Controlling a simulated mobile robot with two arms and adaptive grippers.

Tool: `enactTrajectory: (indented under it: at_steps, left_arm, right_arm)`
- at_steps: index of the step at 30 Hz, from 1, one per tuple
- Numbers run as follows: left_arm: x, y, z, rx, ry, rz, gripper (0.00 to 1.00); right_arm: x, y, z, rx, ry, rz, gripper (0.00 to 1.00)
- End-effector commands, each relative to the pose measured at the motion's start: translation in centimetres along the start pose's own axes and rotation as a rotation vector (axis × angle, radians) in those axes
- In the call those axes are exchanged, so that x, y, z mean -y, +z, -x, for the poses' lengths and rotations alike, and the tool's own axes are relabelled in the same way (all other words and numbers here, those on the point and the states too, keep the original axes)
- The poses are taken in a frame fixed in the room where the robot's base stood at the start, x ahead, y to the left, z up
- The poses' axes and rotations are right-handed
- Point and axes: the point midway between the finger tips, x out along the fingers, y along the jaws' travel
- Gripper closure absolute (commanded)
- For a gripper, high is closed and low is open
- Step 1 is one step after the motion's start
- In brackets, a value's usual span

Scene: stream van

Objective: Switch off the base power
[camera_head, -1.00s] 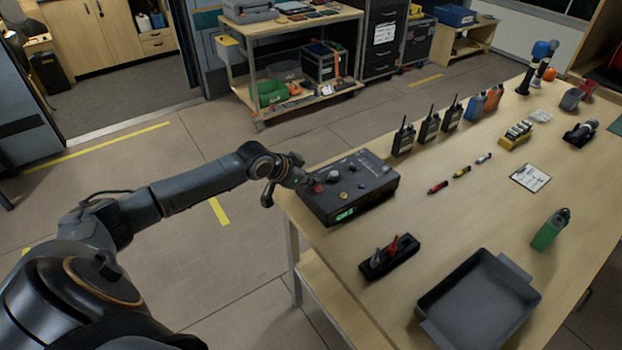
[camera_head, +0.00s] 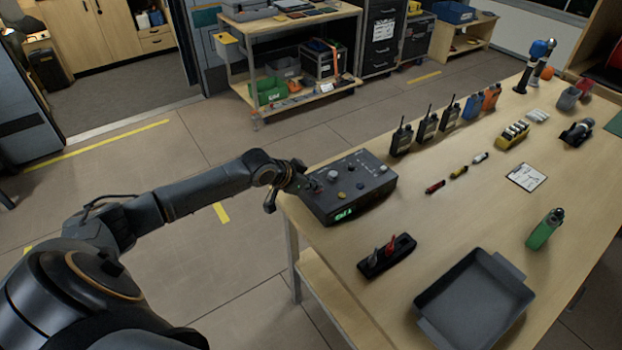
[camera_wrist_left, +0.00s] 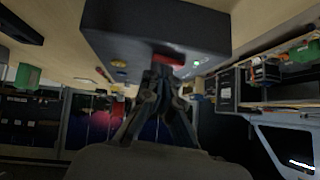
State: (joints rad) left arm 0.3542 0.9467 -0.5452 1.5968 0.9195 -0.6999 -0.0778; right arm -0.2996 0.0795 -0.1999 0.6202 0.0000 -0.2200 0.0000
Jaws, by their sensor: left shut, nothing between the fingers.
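The base unit (camera_head: 345,186) is a dark box with knobs, small switches and a lit green display (camera_head: 344,214). It sits at the near left corner of the wooden table. My left gripper (camera_head: 312,188) is shut and empty at the left end of its top panel. In the left wrist view the shut fingertips (camera_wrist_left: 163,72) are at or very near a red switch (camera_wrist_left: 168,60) on the box. A small green light (camera_wrist_left: 196,63) glows beside it. Whether the fingertips touch the switch cannot be told. My right gripper is not in view.
Several radios (camera_head: 426,129) stand in a row behind the box. A black holder with a grey and a red lever (camera_head: 387,256) and a grey tray (camera_head: 474,300) lie nearer. A green bottle (camera_head: 545,230) and clipboard (camera_head: 526,177) are to the right. Floor left of the table is clear.

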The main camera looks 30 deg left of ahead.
Motion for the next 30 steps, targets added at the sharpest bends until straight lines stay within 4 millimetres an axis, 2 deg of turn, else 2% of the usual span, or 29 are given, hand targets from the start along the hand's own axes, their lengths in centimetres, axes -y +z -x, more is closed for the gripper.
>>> enactTrajectory:
  at_steps: [11,21,22,30]
  left_arm:
    - [0.1,-0.5,0.4,-0.003,-0.002,0.000,1.00]
    - [0.1,-3.8,3.2,-0.001,-0.001,0.002,1.00]
    - [0.2,-3.2,3.4,0.000,-0.003,-0.001,1.00]
    - [0.1,-2.8,8.9,0.002,-0.005,-0.004,1.00]
  right_arm:
    - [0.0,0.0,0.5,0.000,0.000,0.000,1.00]
    - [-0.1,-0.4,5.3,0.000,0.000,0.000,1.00]
    - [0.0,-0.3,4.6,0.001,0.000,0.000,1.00]
    - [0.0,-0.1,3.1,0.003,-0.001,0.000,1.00]
